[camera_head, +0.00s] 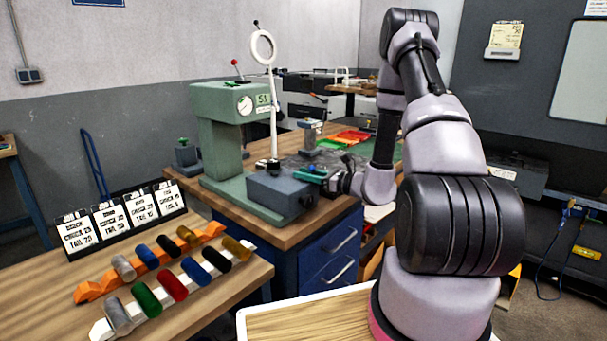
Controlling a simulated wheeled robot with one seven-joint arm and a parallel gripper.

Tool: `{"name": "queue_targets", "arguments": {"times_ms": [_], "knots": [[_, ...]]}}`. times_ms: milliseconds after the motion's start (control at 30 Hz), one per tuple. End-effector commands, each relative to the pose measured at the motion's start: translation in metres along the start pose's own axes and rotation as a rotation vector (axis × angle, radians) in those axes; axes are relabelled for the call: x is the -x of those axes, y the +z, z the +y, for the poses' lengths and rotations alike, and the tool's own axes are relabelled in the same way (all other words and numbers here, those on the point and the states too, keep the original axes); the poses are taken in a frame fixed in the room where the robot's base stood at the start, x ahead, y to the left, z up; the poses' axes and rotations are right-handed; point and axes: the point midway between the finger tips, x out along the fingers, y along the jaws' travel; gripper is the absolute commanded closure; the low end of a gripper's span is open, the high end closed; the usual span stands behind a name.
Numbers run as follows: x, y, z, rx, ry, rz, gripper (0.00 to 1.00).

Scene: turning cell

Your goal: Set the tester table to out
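A green tester (222,130) with a round dial and a display reading what looks like 51 stands on the wooden workbench. A dark grey block (279,192) sits at the front of its base; it may be the tester table, but its exact position along any slide is not clear. A small teal-green piece (311,171) shows at the block's right rear. My gripper (332,183) is just right of the block, close to the teal piece. My wrist partly hides the fingers, so their opening and any contact cannot be made out.
A white ring magnifier (264,48) on a pole rises behind the block. Blue drawers (330,255) are under the bench. A nearer wooden table (215,302) holds racks of coloured cylinders and label cards (122,218). Red and green trays (348,138) lie behind my gripper.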

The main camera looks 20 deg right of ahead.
Motion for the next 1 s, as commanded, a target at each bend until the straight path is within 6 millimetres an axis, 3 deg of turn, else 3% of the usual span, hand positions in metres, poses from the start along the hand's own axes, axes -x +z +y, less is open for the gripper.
{"name": "queue_targets", "arguments": {"times_ms": [367,467,800,1000], "knots": [[0.003,0.001,0.0,0.001,0.0,-0.002,0.6],[0.014,0.0,-0.001,-0.001,-0.002,-0.001,0.6],[0.081,0.0,-0.001,-0.001,-0.004,-0.002,0.6],[0.104,0.0,-0.001,0.0,-0.002,-0.002,0.6]]}}
